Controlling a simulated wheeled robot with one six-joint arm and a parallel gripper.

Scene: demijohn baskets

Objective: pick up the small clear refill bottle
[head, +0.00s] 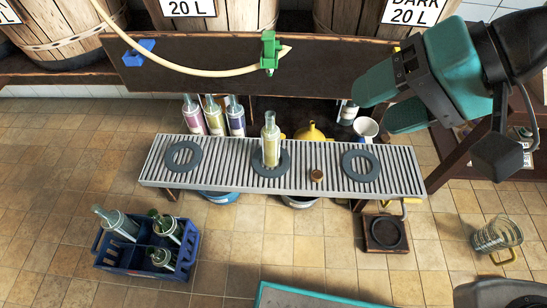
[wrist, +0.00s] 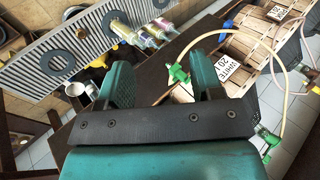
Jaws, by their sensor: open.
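A clear glass bottle (head: 118,224) leans in the left compartment of the blue crate (head: 135,272) on the floor. Another clear bottle (head: 270,142) with yellowish content stands upright on the slatted bench, on the middle dark ring. I cannot tell for sure which is the small refill bottle. My gripper (head: 386,102) is open and empty, up at the right of the bench and apart from both bottles. In the wrist view its two teal fingers (wrist: 165,85) are spread with nothing held between them.
Two green bottles (head: 166,228) share the crate. Several labelled bottles (head: 214,115) stand behind the slatted bench (head: 212,172). A bottle (head: 347,113) and white funnel (head: 366,129) are close to my gripper. A scale (head: 385,234) and glass jar (head: 497,235) are on the floor.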

